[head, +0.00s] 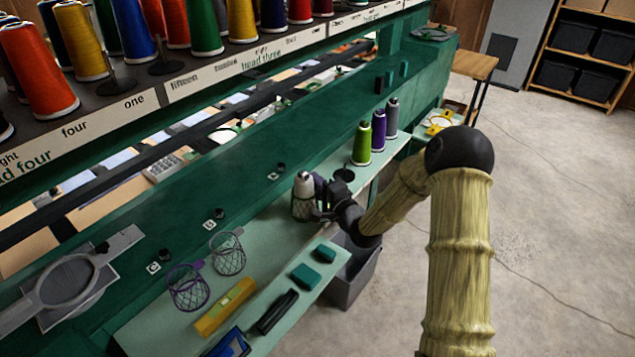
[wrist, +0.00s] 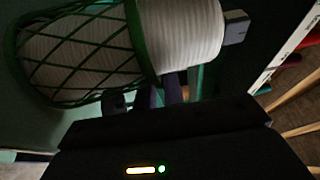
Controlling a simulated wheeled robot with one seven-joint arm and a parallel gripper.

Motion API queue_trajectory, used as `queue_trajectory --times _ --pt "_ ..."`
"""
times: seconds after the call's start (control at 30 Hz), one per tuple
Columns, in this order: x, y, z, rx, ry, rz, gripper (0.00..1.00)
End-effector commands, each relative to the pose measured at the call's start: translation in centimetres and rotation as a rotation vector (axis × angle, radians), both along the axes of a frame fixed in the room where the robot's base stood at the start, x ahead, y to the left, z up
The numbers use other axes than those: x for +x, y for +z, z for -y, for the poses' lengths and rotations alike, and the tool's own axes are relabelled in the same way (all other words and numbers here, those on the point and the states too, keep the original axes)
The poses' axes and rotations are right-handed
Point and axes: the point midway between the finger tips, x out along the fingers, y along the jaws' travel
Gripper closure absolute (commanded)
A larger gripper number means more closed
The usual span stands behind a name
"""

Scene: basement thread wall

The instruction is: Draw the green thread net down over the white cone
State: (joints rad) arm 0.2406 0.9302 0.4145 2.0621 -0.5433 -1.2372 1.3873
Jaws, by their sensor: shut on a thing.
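The white cone (head: 305,183) stands on the pale green shelf, its upper part bare. The green thread net (head: 302,209) is around its lower part. In the wrist view the cone (wrist: 190,38) lies sideways in the picture, with a grey tip at right. The net's mesh (wrist: 75,50) and green rim (wrist: 140,42) encircle it, the rim partway along the cone. My gripper (head: 321,200) is beside the cone on its right, shut on the net near its rim. In the wrist view my gripper (wrist: 172,92) partly hides the grip.
Green (head: 362,146), purple (head: 378,131) and grey (head: 391,119) thread cones stand further along the shelf. A purple net (head: 188,291), a grey net (head: 228,256), a yellow level (head: 225,308) and teal blocks (head: 305,275) are nearer. A grey bin (head: 352,272) is below the shelf.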

Motion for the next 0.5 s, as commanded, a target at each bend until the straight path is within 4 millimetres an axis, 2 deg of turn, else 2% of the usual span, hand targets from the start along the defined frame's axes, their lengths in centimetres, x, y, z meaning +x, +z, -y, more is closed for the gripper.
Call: queue_trajectory --times 0.23,0.27,0.37,0.5 --pt "0.01 -0.23 0.0 0.0 0.0 0.0 1.0" --pt "0.01 -0.23 0.0 0.0 0.0 0.0 0.86" --pt "0.01 -0.23 0.0 0.0 0.0 0.0 0.67" --pt "0.01 -0.22 0.0 0.0 0.0 0.0 0.65"
